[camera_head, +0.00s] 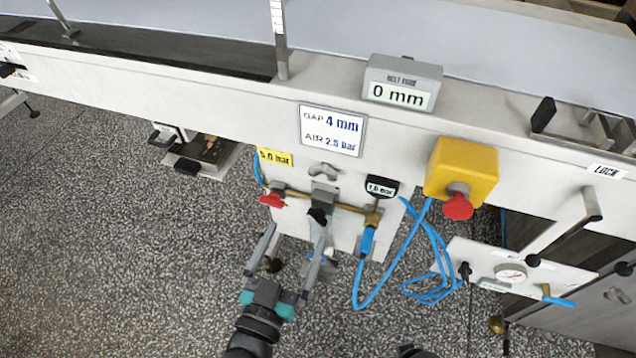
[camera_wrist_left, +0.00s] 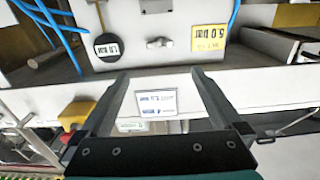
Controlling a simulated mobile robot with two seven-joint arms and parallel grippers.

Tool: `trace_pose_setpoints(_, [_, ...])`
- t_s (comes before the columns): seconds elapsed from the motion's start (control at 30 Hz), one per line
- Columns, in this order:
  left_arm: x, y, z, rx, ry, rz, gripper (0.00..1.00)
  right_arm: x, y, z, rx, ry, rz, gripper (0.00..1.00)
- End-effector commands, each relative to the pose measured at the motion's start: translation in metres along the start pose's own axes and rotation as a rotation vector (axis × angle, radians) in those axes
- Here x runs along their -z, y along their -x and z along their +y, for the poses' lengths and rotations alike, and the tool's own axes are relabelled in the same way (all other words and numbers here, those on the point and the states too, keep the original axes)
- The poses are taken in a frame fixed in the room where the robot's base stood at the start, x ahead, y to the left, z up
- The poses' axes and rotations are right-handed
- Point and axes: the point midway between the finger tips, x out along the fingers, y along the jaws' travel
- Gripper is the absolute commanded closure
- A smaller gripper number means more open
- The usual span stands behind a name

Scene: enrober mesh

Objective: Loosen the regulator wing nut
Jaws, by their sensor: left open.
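The regulator wing nut (camera_head: 323,171) is a small grey winged piece on the pale panel below the machine's rail, above the regulator body (camera_head: 323,197). In the left wrist view the wing nut (camera_wrist_left: 160,43) appears upside down, centred beyond the fingertips. My left gripper (camera_head: 297,232) is open and empty, below and in front of the regulator, with its fingers pointing up towards the panel. It also shows in the left wrist view (camera_wrist_left: 160,75), its two fingers apart and not touching the wing nut. My right gripper does not show.
A black gauge tag (camera_head: 381,187) reads 1.0 bar; a yellow label (camera_head: 275,158) reads 5.0 bar. The sign (camera_head: 332,130) says gap 4 mm, air 2.5 bar. A red valve handle (camera_head: 272,200), blue hoses (camera_head: 385,277) and a yellow emergency-stop box (camera_head: 462,165) are close by.

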Motion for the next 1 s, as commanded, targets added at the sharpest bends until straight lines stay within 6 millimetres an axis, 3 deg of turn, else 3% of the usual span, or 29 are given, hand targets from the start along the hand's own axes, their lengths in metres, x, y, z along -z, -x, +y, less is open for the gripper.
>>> trace_pose_setpoints(0.5, [-0.002,-0.077,0.0,0.001,0.002,0.0,0.0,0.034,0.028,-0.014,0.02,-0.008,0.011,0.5])
trace_pose_setpoints(1.0, [-0.003,-0.134,-0.001,0.001,0.0,-0.003,0.0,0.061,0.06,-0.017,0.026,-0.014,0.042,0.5])
